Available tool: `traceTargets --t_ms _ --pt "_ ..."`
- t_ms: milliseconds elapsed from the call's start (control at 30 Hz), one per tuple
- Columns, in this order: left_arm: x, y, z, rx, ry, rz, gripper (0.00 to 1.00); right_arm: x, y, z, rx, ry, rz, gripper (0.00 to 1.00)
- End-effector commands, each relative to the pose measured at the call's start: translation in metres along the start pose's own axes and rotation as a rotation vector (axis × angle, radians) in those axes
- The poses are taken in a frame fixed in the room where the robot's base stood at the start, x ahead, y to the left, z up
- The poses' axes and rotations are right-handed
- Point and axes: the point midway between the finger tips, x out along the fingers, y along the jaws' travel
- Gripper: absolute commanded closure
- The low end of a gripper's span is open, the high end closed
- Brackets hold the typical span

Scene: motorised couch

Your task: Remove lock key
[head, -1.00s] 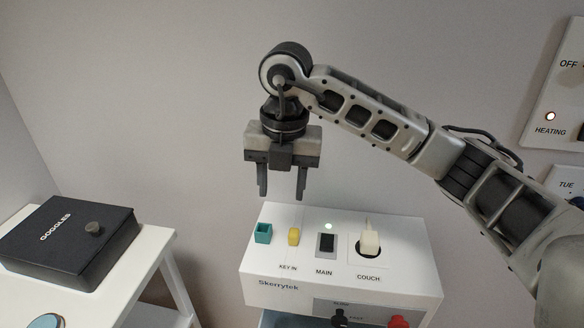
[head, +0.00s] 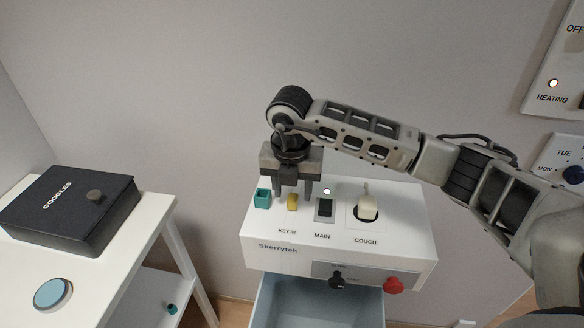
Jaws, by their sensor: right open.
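The yellow key (head: 292,203) stands upright at the KEY IN spot on top of the white control box (head: 262,262). My right gripper (head: 293,192) points down, open and empty, in line with the key in the head view. Its two fingertips show to the left and right of the key's top; I cannot tell whether they are level with it or behind it. My left gripper is not in view.
Beside the key are a teal square holder (head: 262,198), the MAIN switch (head: 325,207) with a lit lamp, and the white COUCH plug (head: 367,207). A white table (head: 110,262) with a black GOGGLES box (head: 70,212) stands left.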

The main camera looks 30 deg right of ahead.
Motion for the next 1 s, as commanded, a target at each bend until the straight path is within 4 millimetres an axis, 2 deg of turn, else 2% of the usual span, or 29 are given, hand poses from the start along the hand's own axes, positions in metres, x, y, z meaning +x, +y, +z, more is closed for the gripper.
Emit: traceTargets --t_ms 200,500,533,600,700,767,800,833,1000 --pt "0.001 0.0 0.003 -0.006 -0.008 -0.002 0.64 0.018 0.0 0.0 -0.001 0.0 0.0 0.55" --pt "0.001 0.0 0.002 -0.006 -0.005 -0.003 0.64 0.021 0.0 0.0 -0.002 0.0 0.001 0.55" --pt "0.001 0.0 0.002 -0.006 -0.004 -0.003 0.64 0.021 0.0 0.0 -0.002 0.0 0.001 0.57" --pt "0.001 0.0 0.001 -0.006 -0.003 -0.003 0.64 0.021 0.0 0.0 -0.001 0.0 0.001 0.77" --pt "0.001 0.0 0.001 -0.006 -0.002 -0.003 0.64 0.021 0.0 0.0 -0.001 0.0 0.001 1.0" --pt "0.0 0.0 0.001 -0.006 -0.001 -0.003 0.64 0.02 0.0 0.0 -0.001 0.0 0.001 1.0" --pt "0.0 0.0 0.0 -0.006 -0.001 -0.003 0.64 0.02 0.0 0.0 -0.001 0.0 0.001 0.92" --pt "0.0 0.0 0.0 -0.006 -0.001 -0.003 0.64 0.02 0.0 0.0 -0.001 0.0 0.001 1.0" --pt "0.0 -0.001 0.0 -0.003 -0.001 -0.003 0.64 0.02 0.001 0.0 -0.001 0.0 0.001 1.0"
